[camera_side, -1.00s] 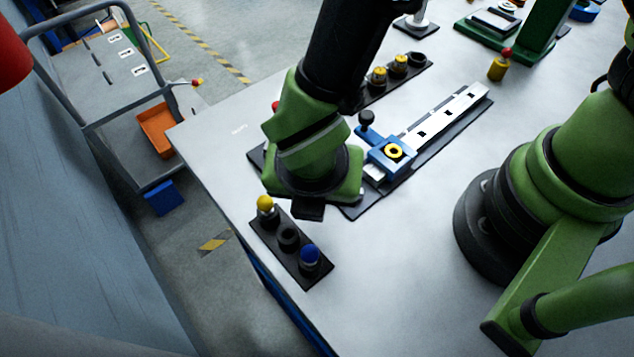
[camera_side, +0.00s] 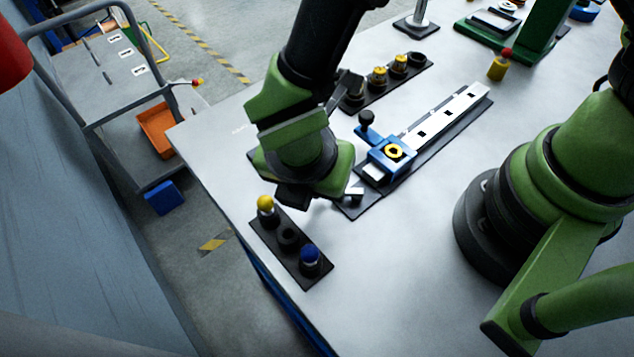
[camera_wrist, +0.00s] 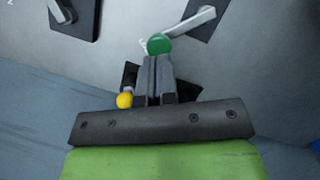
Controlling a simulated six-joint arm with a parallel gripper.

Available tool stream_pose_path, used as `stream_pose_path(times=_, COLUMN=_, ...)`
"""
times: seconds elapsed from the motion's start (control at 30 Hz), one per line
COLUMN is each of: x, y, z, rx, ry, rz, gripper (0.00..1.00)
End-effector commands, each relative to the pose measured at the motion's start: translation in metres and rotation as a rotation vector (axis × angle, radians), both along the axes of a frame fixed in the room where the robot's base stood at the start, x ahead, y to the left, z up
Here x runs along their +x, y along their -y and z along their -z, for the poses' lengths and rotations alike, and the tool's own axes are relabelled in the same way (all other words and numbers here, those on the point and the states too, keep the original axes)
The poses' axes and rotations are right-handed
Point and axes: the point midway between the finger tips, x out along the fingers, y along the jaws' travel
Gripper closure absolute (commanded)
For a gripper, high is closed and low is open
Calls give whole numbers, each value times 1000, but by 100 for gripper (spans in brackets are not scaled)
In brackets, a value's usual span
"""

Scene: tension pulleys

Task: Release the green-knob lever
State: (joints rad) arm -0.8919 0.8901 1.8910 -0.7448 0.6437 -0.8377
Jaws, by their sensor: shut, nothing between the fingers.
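The green knob (camera_wrist: 159,44) sits at the end of a silver lever arm (camera_wrist: 190,22) on a dark plate (camera_wrist: 208,30) in the wrist view. My gripper (camera_wrist: 157,62) is shut with nothing between its fingers. Its fingertips are right at the lower edge of the green knob; I cannot tell whether they touch it. In the side view my gripper (camera_side: 292,197) hangs low over the table, and my wrist hides the green knob. A small silver part (camera_side: 356,193) on a dark plate shows just right of my wrist.
A black strip with a yellow-topped peg (camera_side: 265,203) and a blue-topped peg (camera_side: 309,256) lies close in front of my gripper. A blue slider block (camera_side: 390,158) on a rail stands to the right. Another dark plate (camera_wrist: 75,22) shows at upper left.

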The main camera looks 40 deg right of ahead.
Motion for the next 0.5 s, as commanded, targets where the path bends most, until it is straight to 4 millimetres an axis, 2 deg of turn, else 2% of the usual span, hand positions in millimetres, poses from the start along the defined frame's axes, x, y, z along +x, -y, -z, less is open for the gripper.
stream_pose_path(times=0.27, x=10, y=6, z=0, rx=0, ry=-1, rz=155, gripper=100)
stream_pose_path(times=0.5, x=20, y=14, z=0, rx=-1, ry=-1, rz=361, gripper=100)
